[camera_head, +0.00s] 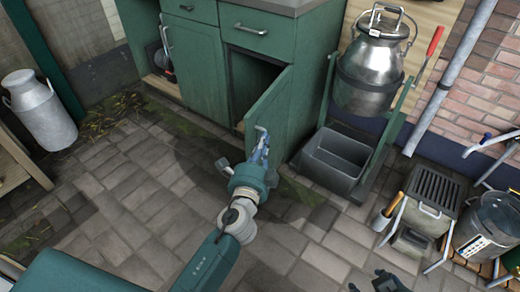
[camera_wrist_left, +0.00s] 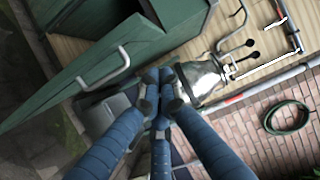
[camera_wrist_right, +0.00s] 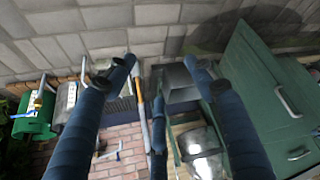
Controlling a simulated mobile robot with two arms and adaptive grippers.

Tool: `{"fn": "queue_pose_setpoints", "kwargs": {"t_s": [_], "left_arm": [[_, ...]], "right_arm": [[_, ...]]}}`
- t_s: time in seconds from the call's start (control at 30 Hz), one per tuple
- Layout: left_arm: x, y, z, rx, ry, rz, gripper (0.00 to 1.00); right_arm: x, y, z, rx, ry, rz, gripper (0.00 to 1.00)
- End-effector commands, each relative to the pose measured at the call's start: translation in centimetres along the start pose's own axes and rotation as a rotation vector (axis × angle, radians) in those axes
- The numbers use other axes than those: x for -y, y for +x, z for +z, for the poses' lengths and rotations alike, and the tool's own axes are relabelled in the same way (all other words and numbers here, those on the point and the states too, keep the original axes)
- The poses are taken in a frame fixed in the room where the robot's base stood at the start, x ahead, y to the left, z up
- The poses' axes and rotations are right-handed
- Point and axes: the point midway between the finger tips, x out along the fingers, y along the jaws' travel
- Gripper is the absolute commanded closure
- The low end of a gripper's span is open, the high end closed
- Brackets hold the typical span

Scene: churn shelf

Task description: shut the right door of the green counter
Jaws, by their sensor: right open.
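The green counter (camera_head: 228,60) stands at the top middle in the head view. Its right door (camera_head: 272,108) is swung open outward, showing a dark interior (camera_head: 250,75). The door's handle (camera_head: 262,135) is a grey bar. In the left wrist view the door (camera_wrist_left: 75,85) and its handle (camera_wrist_left: 103,68) lie left of my fingertips. My left gripper (camera_wrist_left: 160,80) has its fingertips drawn together, with nothing seen between them; contact with the door cannot be told. My right gripper (camera_wrist_right: 160,72) is open and empty. In its view the door (camera_wrist_right: 262,85) and handle (camera_wrist_right: 288,100) are at right.
A metal churn (camera_head: 374,65) hangs in a green stand right of the counter, above a dark grey bin (camera_head: 335,158). A second churn (camera_head: 40,108) stands at far left. A grated box (camera_head: 436,190) and a bucket (camera_head: 490,220) stand at right. The paved floor before the counter is clear.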

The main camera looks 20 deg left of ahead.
Motion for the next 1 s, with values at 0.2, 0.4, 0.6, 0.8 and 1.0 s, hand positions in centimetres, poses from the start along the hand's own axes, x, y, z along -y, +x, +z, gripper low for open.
{"fn": "queue_pose_setpoints", "kwargs": {"t_s": [0.2, 0.4, 0.6, 0.8, 1.0], "left_arm": [[0.0, 4.8, 0.0, 0.000, 0.000, -0.002, 1.00], [-0.1, 5.1, 2.9, -0.001, 0.001, 0.001, 1.00], [-0.1, 5.3, 3.9, -0.001, -0.002, 0.002, 1.00], [-0.1, 5.3, 3.9, -0.001, -0.002, 0.002, 1.00], [-0.1, 5.3, 4.1, -0.005, -0.001, 0.001, 1.00]], "right_arm": [[0.1, 0.2, -0.9, -0.037, -0.001, -0.002, 0.46], [-0.1, -0.2, 0.9, 0.036, 0.001, 0.002, 0.46], [-0.1, -0.2, 1.5, 0.055, 0.002, 0.003, 0.46], [-0.2, -0.2, 1.5, 0.056, 0.002, 0.003, 0.46], [-0.2, -0.2, 1.5, 0.055, 0.002, 0.004, 0.46]]}}
